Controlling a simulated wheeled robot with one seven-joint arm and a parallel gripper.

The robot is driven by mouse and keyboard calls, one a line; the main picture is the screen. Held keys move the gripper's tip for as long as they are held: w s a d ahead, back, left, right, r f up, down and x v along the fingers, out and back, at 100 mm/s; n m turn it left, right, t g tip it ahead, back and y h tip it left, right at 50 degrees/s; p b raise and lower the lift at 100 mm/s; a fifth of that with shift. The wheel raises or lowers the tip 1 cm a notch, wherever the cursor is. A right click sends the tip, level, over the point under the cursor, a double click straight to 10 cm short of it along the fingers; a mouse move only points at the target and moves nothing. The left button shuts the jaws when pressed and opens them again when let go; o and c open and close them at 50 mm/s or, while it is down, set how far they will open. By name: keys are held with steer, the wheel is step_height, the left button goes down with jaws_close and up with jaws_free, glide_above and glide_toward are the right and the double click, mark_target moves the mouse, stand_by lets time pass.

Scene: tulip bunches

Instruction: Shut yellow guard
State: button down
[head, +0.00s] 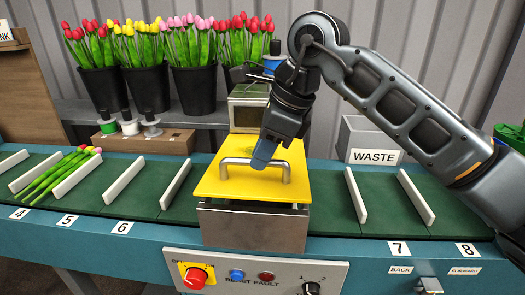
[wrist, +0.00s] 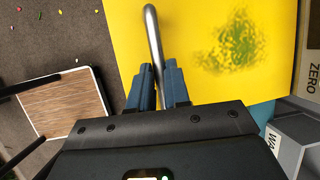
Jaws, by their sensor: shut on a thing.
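The yellow guard (head: 228,185) is a flat yellow lid with a silver bar handle (head: 235,161) on top. It sits over a metal box (head: 250,225) on the conveyor, and a narrow dark gap shows between lid and box at the front.
A control panel (head: 255,275) with a red knob is in front. A grey WASTE bin (head: 372,140) stands behind right; black buckets (head: 194,90) of tulips stand behind.

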mark_target(255, 181)
steer(key=shift+s+d+f+t+b, duration=0.1)
steer(key=shift+f+t+b, duration=0.2)
steer(key=shift+f+b, duration=0.6)
steer(key=shift+s+f+t+b, duration=0.35)
steer(key=shift+f+b, duration=0.2)
steer(key=shift+b, duration=0.35)
steer(key=c, duration=1.1)
jaws_free()
steer(key=v, duration=0.7)
steer(key=shift+r, duration=0.4)
